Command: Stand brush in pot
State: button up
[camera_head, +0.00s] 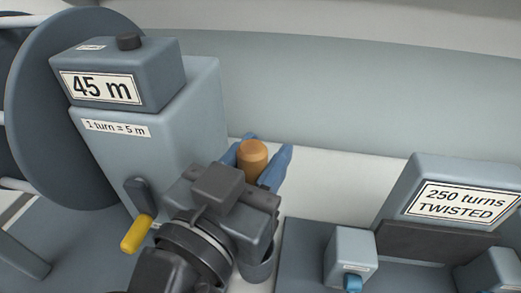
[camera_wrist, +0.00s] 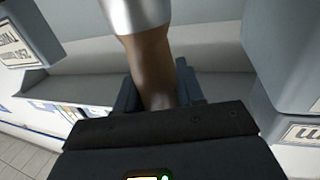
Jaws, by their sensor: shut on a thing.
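My gripper (camera_head: 262,152) is shut on the brush, with a blue finger on each side of its brown handle (camera_head: 253,157). In the wrist view the brown handle (camera_wrist: 152,68) runs between the dark fingers, and a silvery collar (camera_wrist: 136,14) sits at its far end. The bristles are out of view. In the head view a grey round-sided vessel (camera_head: 259,270), which may be the pot, shows partly below my gripper. My gripper hides most of it, so its opening and contents cannot be told.
A grey machine labelled 45 m (camera_head: 100,88) stands at the left, with a yellow-handled crank (camera_head: 136,233) close to my arm. A box labelled 250 turns TWISTED (camera_head: 459,202) and a small grey block (camera_head: 350,253) stand at the right. White surface (camera_head: 325,180) beyond my gripper is clear.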

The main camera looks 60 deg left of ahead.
jog(key=shift+f+b, duration=3.6)
jog(key=shift+f, duration=0.7)
jog(key=o, duration=1.1)
jog(key=b+v, duration=0.1)
jog(key=v, duration=0.6)
jog(key=shift+s+d, duration=0.25)
jog(key=shift+s, duration=0.05)
